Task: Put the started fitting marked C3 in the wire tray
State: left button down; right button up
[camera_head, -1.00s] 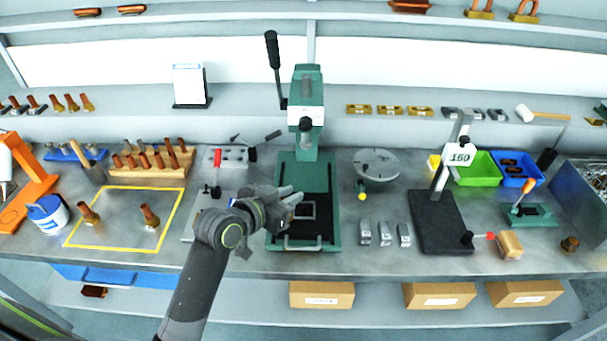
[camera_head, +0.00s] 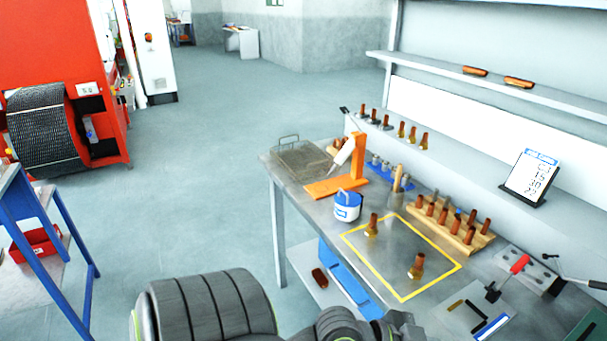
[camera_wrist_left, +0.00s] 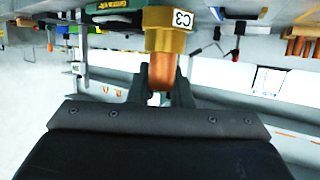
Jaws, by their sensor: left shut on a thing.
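The fitting marked C3 (camera_wrist_left: 165,42) shows in the left wrist view, with a brass collar, a white C3 label and a copper tube. My left gripper (camera_wrist_left: 164,90) is shut on its copper part. In the head view, my left arm lies along the bottom edge; the fitting cannot be made out there. The wire tray (camera_head: 300,158), a grey mesh tray with a wire handle, sits at the bench's far left corner, well beyond my arm. My right gripper is in neither current view.
Two copper-and-brass fittings (camera_head: 416,266) stand inside a yellow outlined square (camera_head: 402,299). A blue and white tub (camera_head: 347,206), an orange stand (camera_head: 357,160) and a wooden rack of copper pieces (camera_head: 480,241) are nearby. Open floor lies left of the bench.

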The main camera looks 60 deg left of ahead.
aim_at(297, 164)
jog(key=i+j+u, duration=0.2)
jog(key=j, duration=0.25)
jog(key=j+u, duration=0.2)
jog(key=j, duration=0.2)
jog(key=i+j+u, duration=0.2)
jog(key=j, duration=0.2)
jog(key=i+j+u, duration=0.2)
jog(key=j, duration=0.2)
jog(key=i+j, duration=0.75)
jog(key=j, duration=0.1)
